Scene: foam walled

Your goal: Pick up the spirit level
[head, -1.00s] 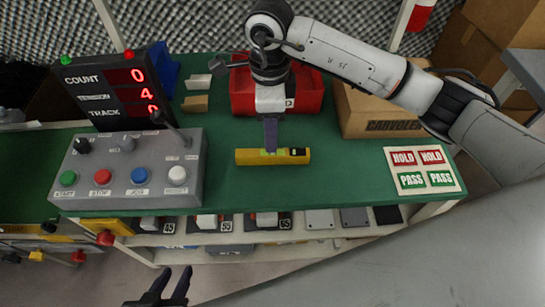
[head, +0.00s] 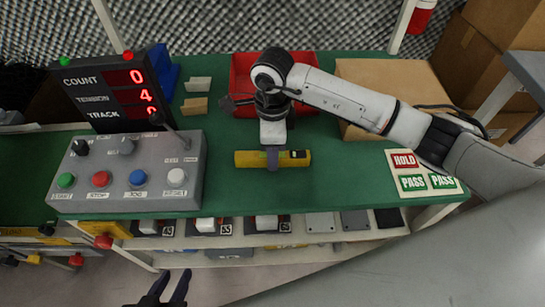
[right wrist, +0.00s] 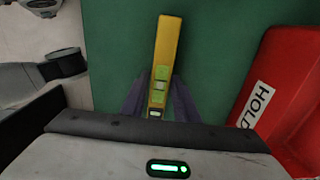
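The spirit level (head: 245,159) is a yellow bar with green vials, lying flat on the green bench mat. In the right wrist view the level (right wrist: 167,45) runs away from the gripper. My right gripper (head: 272,160) reaches down over the middle of the level. In the right wrist view its two purple fingers (right wrist: 160,90) stand on either side of the level, open, with narrow gaps seeming to show beside it. The fingertips' contact is hard to see. My left gripper (head: 170,286) is at the bottom edge, empty, its dark fingers apart.
A red bin (head: 243,75) stands behind the level, and a cardboard box (head: 400,80) to the right. A control box with buttons (head: 130,165) and a counter display (head: 115,95) stand to the left. A HOLD/PASS card (head: 405,185) lies at the right front.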

